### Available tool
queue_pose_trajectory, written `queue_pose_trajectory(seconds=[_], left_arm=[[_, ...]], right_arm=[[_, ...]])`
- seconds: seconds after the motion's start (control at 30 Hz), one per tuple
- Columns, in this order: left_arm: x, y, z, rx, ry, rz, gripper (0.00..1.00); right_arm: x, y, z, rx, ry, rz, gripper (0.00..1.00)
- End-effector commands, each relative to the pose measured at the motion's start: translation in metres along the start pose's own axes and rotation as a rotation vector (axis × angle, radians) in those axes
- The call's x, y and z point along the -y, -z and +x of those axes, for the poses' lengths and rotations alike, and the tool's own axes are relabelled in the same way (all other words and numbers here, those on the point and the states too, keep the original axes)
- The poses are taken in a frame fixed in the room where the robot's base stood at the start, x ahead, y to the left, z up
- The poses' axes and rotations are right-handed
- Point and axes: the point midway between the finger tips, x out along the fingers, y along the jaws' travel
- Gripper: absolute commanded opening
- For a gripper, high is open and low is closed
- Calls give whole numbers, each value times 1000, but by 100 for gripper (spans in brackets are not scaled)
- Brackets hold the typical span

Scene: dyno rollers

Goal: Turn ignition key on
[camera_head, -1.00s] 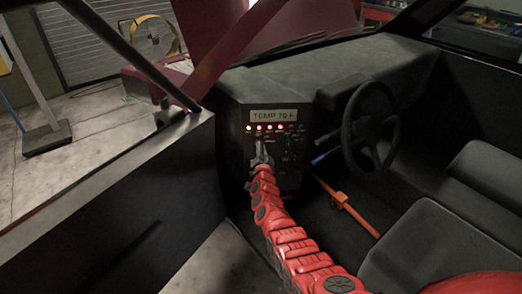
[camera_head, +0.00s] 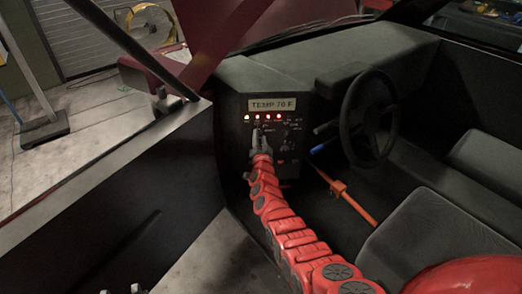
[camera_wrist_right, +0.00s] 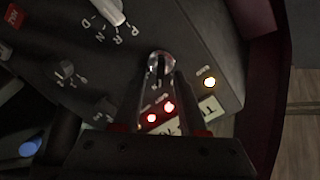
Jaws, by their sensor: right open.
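The dark control panel (camera_head: 236,150) stands at the car's dash, with a row of small lit lights and a "TEMP 70 F" display (camera_head: 272,105). In the right wrist view, a round metallic ignition switch (camera_wrist_right: 160,58) with a dark upright key or slot shows at the fingertips. My right gripper (camera_head: 261,137) is at the panel, its arm reaching in from below. In the wrist view its two fingers (camera_wrist_right: 160,80) are apart, one on each side of the ignition; contact is unclear. Grey tips, likely my left gripper (camera_head: 121,290), barely show at the bottom edge.
A white selector lever (camera_wrist_right: 110,12) marked with gear letters and smaller knobs (camera_wrist_right: 65,70) sit close by on the panel. The steering wheel (camera_head: 368,115) and an orange lever (camera_head: 345,198) are to the right. The open door (camera_head: 130,195) is at left.

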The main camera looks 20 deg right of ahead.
Motion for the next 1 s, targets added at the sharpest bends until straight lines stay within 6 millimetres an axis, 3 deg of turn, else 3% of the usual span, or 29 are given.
queue_pose_trajectory(seconds=[0.43,1.0], left_arm=[[2,7,41,0,0,0,50],[2,8,47,0,0,0,50]], right_arm=[[1,4,-59,-3,-4,3,42],[-2,-1,-154,0,-3,1,42]])
